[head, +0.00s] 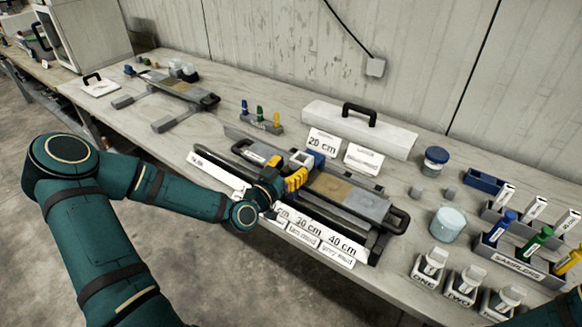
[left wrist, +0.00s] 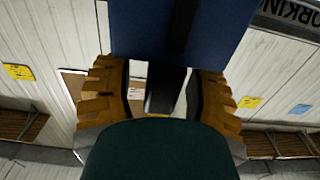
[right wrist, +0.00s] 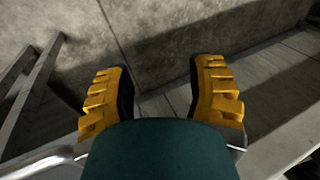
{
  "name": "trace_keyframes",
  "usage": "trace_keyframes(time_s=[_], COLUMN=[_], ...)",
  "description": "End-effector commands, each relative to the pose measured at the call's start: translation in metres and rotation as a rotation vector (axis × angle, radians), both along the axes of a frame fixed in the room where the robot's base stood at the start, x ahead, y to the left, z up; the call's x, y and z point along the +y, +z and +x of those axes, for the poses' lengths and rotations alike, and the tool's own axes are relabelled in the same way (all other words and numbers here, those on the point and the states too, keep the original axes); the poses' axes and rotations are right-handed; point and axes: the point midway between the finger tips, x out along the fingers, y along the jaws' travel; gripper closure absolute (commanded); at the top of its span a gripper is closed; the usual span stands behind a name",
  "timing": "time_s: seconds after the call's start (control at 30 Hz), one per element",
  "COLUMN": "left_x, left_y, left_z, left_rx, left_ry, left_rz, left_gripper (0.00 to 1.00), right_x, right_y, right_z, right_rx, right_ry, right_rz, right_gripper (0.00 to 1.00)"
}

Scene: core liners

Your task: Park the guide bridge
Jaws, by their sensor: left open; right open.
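A core liner tray (head: 345,190) with a grey and tan core and a black end handle lies at the middle of the bench. My left gripper (head: 286,172) is low over the tray's left half, its yellow fingers apart. A small blue block (head: 316,159) and a white square piece (head: 301,158) are beside the fingers; which part is the guide bridge I cannot tell for sure. In the left wrist view a large blue block (left wrist: 190,30) fills the top, just beyond the open fingers (left wrist: 160,92). My right gripper (right wrist: 162,92) is open and empty above the floor.
Labelled cards (head: 308,232) line the front edge. A white case (head: 360,132) with a black handle stands behind. Sampler racks (head: 515,258), bottles and a jar (head: 448,224) crowd the right.

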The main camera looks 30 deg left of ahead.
Motion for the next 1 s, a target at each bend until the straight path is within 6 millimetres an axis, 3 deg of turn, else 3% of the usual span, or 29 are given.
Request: trace_keyframes(time_s=[0.03,0.13,0.17,0.67,0.87,1.0], left_x=[0.0,0.0,0.0,0.003,0.03,0.067], left_y=[0.0,0.0,0.0,-0.002,-0.002,-0.003], left_z=[0.0,0.0,0.0,-0.001,0.0,0.003], left_rx=[0.0,0.0,0.0,0.005,0.007,0.009], left_ry=[0.0,0.0,0.0,0.001,0.007,0.011], left_rz=[0.0,0.0,0.0,-0.001,0.004,0.004], left_gripper=[0.6,0.95,1.0,1.0,1.0,1.0], right_x=[0.0,0.0,0.0,0.0,0.0,0.0], right_y=[0.0,0.0,0.0,0.0,0.001,0.003], right_z=[0.0,0.0,0.0,0.0,0.0,0.001], right_rx=[0.0,0.0,0.0,0.0,-0.001,-0.002], right_ry=[0.0,0.0,0.0,0.0,0.0,-0.002], right_rz=[0.0,0.0,0.0,0.0,0.0,0.0], right_gripper=[0.45,0.45,0.45,0.45,0.45,0.45])
